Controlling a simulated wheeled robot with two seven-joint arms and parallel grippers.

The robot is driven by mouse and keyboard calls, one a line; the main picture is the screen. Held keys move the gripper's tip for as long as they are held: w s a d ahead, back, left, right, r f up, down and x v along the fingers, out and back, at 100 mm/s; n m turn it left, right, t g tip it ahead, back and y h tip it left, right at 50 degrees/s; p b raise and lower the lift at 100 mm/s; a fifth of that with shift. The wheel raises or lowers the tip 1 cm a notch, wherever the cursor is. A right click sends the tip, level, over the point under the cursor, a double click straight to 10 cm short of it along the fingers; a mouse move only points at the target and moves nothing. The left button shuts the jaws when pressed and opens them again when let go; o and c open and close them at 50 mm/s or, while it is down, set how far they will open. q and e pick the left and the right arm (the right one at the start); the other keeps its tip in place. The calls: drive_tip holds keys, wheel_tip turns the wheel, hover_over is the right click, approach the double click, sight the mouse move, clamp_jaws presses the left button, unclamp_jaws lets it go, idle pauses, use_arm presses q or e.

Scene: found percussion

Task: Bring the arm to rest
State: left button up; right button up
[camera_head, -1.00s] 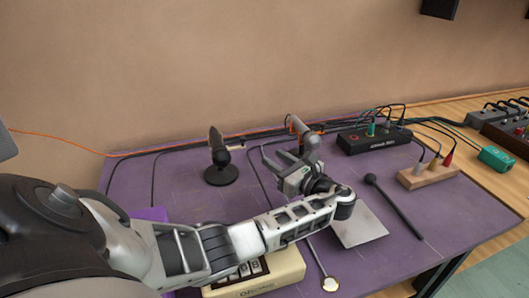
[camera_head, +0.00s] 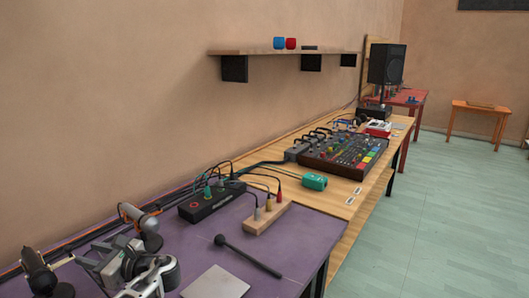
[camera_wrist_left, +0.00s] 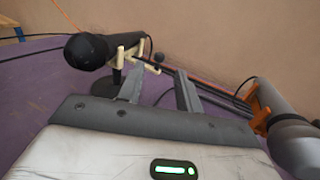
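My left gripper (camera_head: 97,252) is over the left part of the purple table (camera_head: 185,255) in the head view. In the left wrist view its two fingers (camera_wrist_left: 160,82) stand apart with nothing between them. A black microphone (camera_head: 40,274) on a round stand is to its left in the head view, and it also shows in the left wrist view (camera_wrist_left: 86,50). A grey cylinder-shaped device (camera_head: 146,226) with an orange clamp is close by on the right. I see no contact with either. My right gripper is out of view.
A dark mallet (camera_head: 248,256), a grey plate (camera_head: 215,284), a wooden block with plugs (camera_head: 267,218) and a black cable box (camera_head: 211,200) lie on the purple table. A mixer (camera_head: 343,150) stands beyond. Cables run along the wall.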

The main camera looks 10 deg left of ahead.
sight(70, 248)
use_arm(q)
drive_tip(key=a, duration=0.8)
drive_tip(key=shift+w+a, duration=0.25)
drive_tip(key=shift+w, duration=0.15)
drive_tip(key=shift+d, duration=0.1)
